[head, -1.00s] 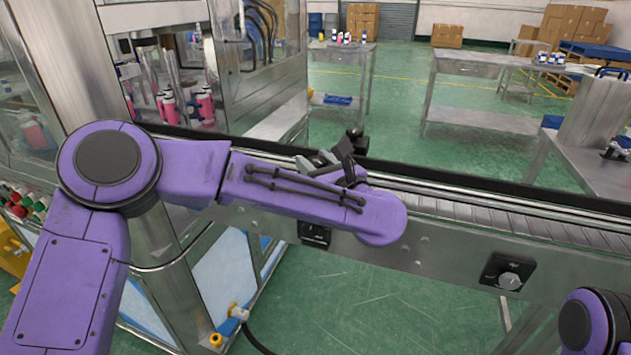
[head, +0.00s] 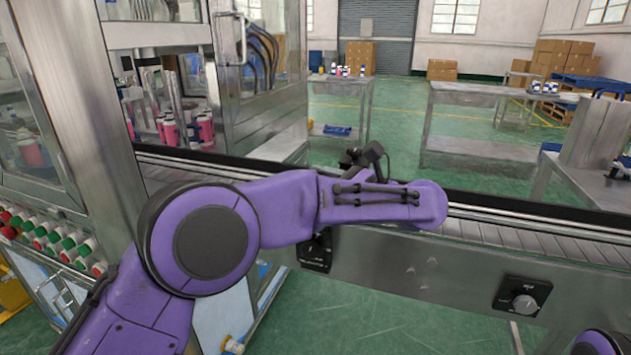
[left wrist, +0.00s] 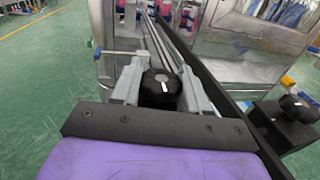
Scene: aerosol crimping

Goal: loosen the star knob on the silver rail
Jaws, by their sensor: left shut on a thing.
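A black knob (left wrist: 160,90) sits between the two grey fingers of my left gripper (left wrist: 161,76) in the left wrist view, with a finger against each side. The gripper is shut on it. Its lobes are too small and dark to make out. The silver rail (left wrist: 172,40) runs away just beyond the fingers. In the head view my purple left arm reaches over the conveyor and hides the fingers and the held knob. My right gripper is not in view; only a bit of my right arm shows at the bottom right corner.
A second black knob (left wrist: 300,108) on a black bracket stands at the right in the left wrist view. The conveyor (head: 530,238) carries a dial box (head: 523,297) on its front side. A glass-doored machine (head: 75,90) stands at the left. Steel tables (head: 480,88) stand behind.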

